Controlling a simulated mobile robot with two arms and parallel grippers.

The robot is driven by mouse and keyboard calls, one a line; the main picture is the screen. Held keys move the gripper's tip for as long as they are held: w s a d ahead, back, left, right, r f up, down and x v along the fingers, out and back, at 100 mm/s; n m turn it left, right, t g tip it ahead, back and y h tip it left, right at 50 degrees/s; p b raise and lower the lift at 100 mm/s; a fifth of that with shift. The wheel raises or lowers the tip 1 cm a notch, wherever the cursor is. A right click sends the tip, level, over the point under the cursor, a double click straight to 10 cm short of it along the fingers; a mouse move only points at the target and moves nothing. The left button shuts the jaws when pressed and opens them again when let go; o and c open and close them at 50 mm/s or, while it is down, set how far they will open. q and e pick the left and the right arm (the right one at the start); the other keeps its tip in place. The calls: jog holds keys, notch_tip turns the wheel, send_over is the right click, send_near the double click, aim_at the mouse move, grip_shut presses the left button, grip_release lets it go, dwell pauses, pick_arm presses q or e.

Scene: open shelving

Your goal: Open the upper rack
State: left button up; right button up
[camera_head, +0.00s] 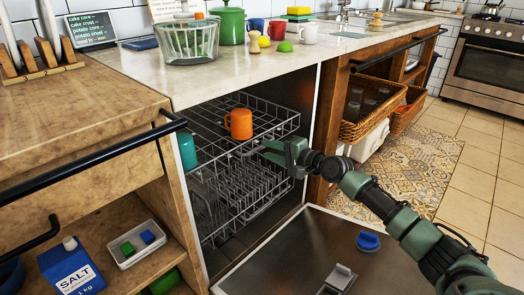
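The dishwasher stands open under the counter, with its door (300,250) folded down. The upper rack (284,113) is a wire basket near the top of the opening. An orange mug (239,124) stands in it, and a teal cup (187,151) is at its left side. The lower rack (245,190), with rows of wire prongs, is below. My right gripper (272,150) is at the right front of the upper rack, just below and right of the orange mug. Contact with the wire is unclear, and so is the finger gap. My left gripper is out of view.
A blue object (368,241) and a grey dispenser part (340,277) are on the open door. The counter (140,68) above holds a glass bowl, green pot and mugs. A wooden cabinet (80,130) with a dark bar handle stands left; wicker baskets (365,125) are right.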

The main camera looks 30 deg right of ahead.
aim_at(260, 147)
jog(key=b+x, duration=0.1)
jog(key=x, duration=0.2)
jog(key=shift+w+a+f, duration=0.1)
jog(key=shift+w, duration=0.05)
grip_shut()
dwell(1.4)
